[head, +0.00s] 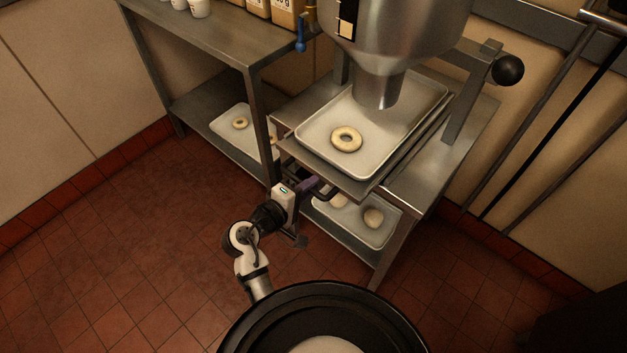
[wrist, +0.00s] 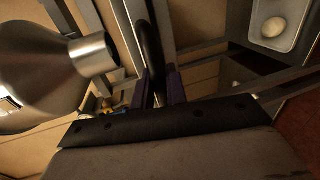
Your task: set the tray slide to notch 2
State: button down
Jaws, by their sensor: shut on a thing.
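The tray slide (head: 325,169) is a flat metal plate on the steel stand, under the hopper spout. A white tray (head: 408,105) lies on it, with one ring-shaped doughnut (head: 346,139) in front of the spout. My gripper (head: 310,188) is at the slide's front edge, shut on the dark handle bar. In the wrist view my gripper (wrist: 158,88) has a purple finger on each side of the black handle bar (wrist: 149,40). The notches and their numbers cannot be made out in either view.
The steel hopper (head: 395,35) hangs over the tray, with a black-knobbed lever (head: 508,70) at right. A lower tray (head: 352,229) with dough pieces sits under the stand. A shelf unit (head: 205,45) stands at left. The tiled floor (head: 120,240) at left is clear.

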jog(key=c, duration=1.8)
grip_release()
jog(key=b+v, duration=0.2)
jog(key=v, duration=1.1)
jog(key=shift+s+a, duration=0.25)
jog(key=shift+s, duration=0.05)
jog(key=shift+r, duration=0.1)
